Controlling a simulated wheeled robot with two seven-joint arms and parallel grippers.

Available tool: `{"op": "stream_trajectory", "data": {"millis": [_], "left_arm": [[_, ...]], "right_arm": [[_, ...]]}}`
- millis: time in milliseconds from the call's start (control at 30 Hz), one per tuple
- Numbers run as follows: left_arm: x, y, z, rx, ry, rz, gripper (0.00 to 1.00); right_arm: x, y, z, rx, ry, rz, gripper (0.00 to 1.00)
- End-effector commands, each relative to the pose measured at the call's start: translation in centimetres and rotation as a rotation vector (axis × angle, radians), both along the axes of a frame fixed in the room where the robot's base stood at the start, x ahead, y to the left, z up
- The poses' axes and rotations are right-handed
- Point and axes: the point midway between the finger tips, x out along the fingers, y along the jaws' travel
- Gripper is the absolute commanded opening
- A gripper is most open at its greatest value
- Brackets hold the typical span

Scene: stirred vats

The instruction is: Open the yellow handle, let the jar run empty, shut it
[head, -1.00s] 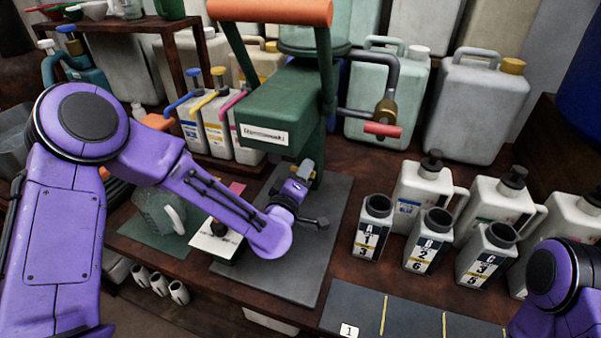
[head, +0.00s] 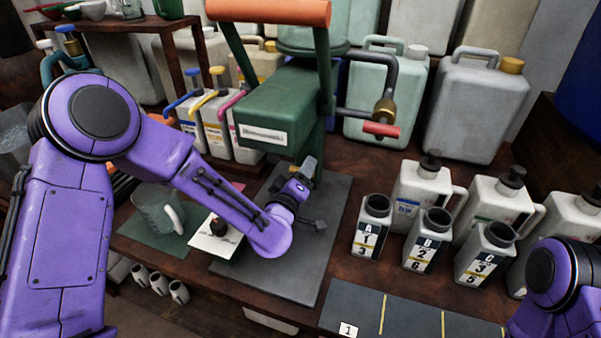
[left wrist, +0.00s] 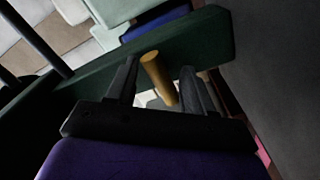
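The yellow handle (left wrist: 158,78) is a short ochre rod, seen in the left wrist view in front of a dark green bar. My left gripper (left wrist: 158,88) is open around it, with one finger on each side and a gap visible on both sides. A clear jar (head: 155,212) with a handle stands on a green mat at the left. Its contents cannot be made out. My right gripper is out of view.
White bottles with blue, yellow and pink pumps (head: 212,125) stand behind my left arm. Labelled open bottles (head: 430,240) stand at the right. A red-gripped crank (head: 382,130) sticks out right of the machine. The grey mat (head: 320,245) has bare room.

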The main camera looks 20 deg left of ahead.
Motion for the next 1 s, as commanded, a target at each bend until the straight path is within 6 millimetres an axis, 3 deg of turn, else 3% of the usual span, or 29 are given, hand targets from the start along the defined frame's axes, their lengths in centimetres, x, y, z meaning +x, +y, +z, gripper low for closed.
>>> {"op": "stream_trajectory", "data": {"millis": [367, 733, 1000], "left_arm": [[-0.4, -0.1, -0.1, -0.004, 0.003, -0.001, 0.67], [-8.3, 0.3, -0.2, -0.002, 0.002, -0.001, 0.67], [-10.5, 0.4, -0.1, -0.003, 0.0, 0.001, 0.67]], "right_arm": [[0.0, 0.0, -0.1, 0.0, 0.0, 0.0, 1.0], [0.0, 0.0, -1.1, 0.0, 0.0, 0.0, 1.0], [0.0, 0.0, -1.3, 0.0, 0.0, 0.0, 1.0]]}}
